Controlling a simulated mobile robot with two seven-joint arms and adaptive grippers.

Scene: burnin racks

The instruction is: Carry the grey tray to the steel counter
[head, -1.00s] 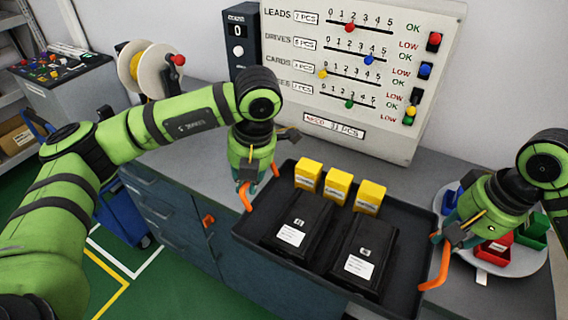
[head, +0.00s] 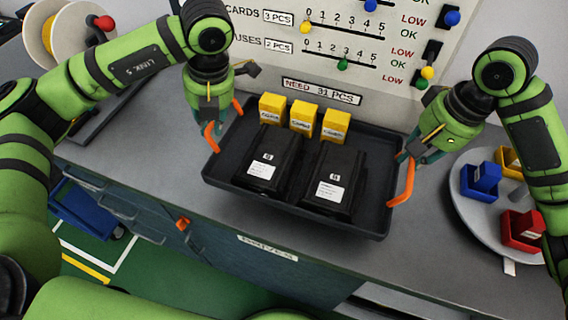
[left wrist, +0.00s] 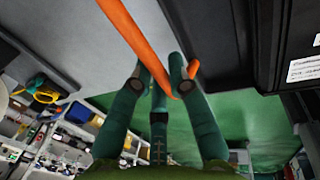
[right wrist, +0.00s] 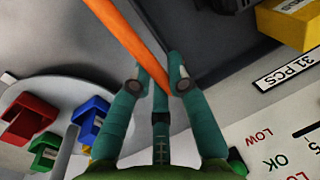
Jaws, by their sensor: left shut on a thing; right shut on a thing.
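The dark grey tray (head: 375,195) is over the grey counter (head: 130,170), level, with an orange handle at each end. I cannot tell whether its underside touches the counter. It carries two black drive-like boxes (head: 272,160) (head: 330,180) with white labels, and three yellow boxes (head: 303,117) in a row at the back. My left gripper (head: 211,130) is shut on the left orange handle, which also shows in the left wrist view (left wrist: 135,38). My right gripper (head: 404,163) is shut on the right orange handle, seen in the right wrist view (right wrist: 130,35).
A white board (head: 300,65) with sliders and coloured knobs stands behind the tray. A round grey plate (head: 470,215) with blue, red and yellow bins is close on the right. A cable reel (head: 50,30) stands at the back left.

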